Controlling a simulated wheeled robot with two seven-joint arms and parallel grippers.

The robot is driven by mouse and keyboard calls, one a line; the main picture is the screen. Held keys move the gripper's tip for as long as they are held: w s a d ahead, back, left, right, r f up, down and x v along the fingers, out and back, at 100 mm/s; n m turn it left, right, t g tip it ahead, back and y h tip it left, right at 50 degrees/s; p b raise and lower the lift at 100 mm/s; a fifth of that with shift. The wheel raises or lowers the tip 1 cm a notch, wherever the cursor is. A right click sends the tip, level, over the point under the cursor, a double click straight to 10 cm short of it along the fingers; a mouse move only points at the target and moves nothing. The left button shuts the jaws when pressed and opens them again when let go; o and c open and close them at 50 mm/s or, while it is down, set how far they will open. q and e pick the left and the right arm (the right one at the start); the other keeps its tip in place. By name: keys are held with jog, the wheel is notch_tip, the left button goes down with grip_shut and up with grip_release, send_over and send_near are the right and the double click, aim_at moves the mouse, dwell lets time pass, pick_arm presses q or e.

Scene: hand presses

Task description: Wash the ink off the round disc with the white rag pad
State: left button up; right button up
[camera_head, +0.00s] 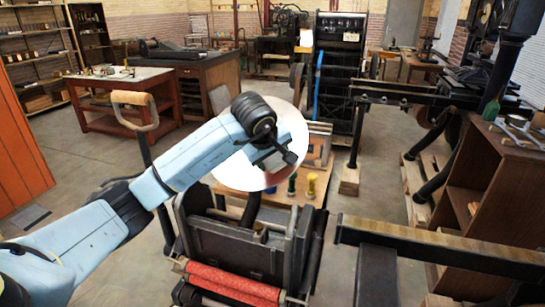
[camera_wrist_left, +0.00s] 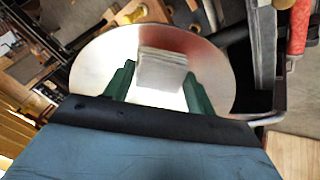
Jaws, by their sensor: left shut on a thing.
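The round disc (camera_head: 238,172) is a pale, shiny plate above the hand press, partly covered by my left arm in the head view. It fills the middle of the left wrist view (camera_wrist_left: 100,65), with a reddish-brown patch along its upper right part. My left gripper (camera_head: 274,158) is over the disc's face. In the left wrist view its two dark green fingers (camera_wrist_left: 158,85) are shut on the white rag pad (camera_wrist_left: 160,70), which lies over the disc. I cannot tell whether the pad touches the disc. My right gripper is not in view.
The press body (camera_head: 235,245) with red rollers (camera_head: 232,284) stands below the disc. Small bottles (camera_head: 311,185) stand on a wooden board behind it. A dark metal beam (camera_head: 440,247) is at the right, near a wooden cabinet (camera_head: 490,190). A wooden-topped handle (camera_head: 135,105) rises at the left.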

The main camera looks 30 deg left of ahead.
pick_arm(q)
jog(key=shift+w+f, duration=0.3)
jog(key=shift+f, duration=0.15)
jog(key=shift+a, duration=0.1)
jog(key=shift+s+a+r+b, duration=0.1)
jog(key=shift+s+a+b, duration=0.1)
jog(key=shift+a, duration=0.3)
jog(key=shift+s+a+r+b, duration=0.1)
jog(key=shift+s+a, duration=0.05)
jog(key=shift+a, duration=0.35)
jog(key=shift+d, duration=0.1)
jog(key=shift+w+d+f, duration=0.1)
jog(key=shift+w+d, duration=0.1)
jog(key=shift+d, duration=0.35)
jog(key=shift+w+d+f, duration=0.1)
jog(key=shift+w+d, duration=0.05)
jog(key=shift+d, duration=0.35)
jog(key=shift+s+a, duration=0.15)
jog(key=shift+a, duration=0.45)
jog(key=shift+s+a, duration=0.15)
jog(key=shift+a, duration=0.45)
